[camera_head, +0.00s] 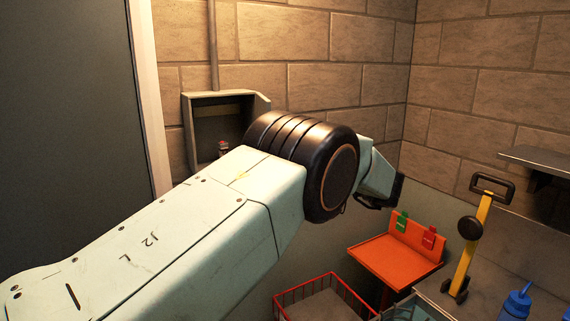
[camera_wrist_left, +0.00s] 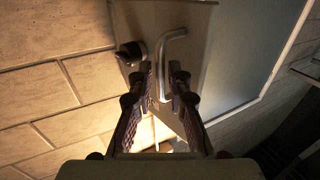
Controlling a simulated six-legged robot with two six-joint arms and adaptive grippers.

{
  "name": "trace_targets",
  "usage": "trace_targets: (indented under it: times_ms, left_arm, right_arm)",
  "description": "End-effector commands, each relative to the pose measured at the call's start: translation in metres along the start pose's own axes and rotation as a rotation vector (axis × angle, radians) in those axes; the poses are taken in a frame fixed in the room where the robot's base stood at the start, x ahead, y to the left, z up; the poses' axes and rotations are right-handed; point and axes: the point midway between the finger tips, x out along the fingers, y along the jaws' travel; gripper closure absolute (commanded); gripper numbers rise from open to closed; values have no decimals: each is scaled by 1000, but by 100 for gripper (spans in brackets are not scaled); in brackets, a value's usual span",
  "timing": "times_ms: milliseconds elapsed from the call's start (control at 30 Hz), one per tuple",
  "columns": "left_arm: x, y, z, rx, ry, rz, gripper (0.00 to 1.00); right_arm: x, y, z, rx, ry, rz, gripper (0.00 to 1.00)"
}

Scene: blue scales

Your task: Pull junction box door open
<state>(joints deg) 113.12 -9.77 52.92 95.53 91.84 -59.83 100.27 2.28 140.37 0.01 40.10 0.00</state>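The grey junction box (camera_head: 187,119) hangs on the brick wall, its lower right hidden behind my left arm. Its front shows as a dark recess, with a small red-topped part low inside. I cannot tell the door's angle from the head view. In the left wrist view, a grey panel, apparently the door (camera_wrist_left: 200,55), carries a bent metal handle (camera_wrist_left: 163,62) and a dark round knob (camera_wrist_left: 130,53). My left gripper (camera_wrist_left: 162,72) has its fingers apart, with the handle's straight part between the tips; contact is unclear. My right gripper is not in view.
A conduit (camera_head: 212,45) runs up the wall above the box. A dark door panel (camera_head: 70,130) with a pale frame stands at left. At lower right are an orange stand (camera_head: 395,262), a red wire basket (camera_head: 320,281), a yellow-handled tool (camera_head: 472,245) and blue bottles (camera_head: 516,304).

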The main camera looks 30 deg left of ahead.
Motion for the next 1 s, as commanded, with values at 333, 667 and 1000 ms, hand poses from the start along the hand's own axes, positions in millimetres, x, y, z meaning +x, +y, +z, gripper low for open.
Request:
trace_targets:
  times_ms: [333,667,1000]
  left_arm:
    - [-72,0,0,-1,2,3,82]
    - [-101,-2,-1,1,1,-1,82]
    - [-101,-2,-1,1,1,0,82]
  right_arm:
    - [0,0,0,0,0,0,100]
    - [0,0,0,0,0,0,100]
    - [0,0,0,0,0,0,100]
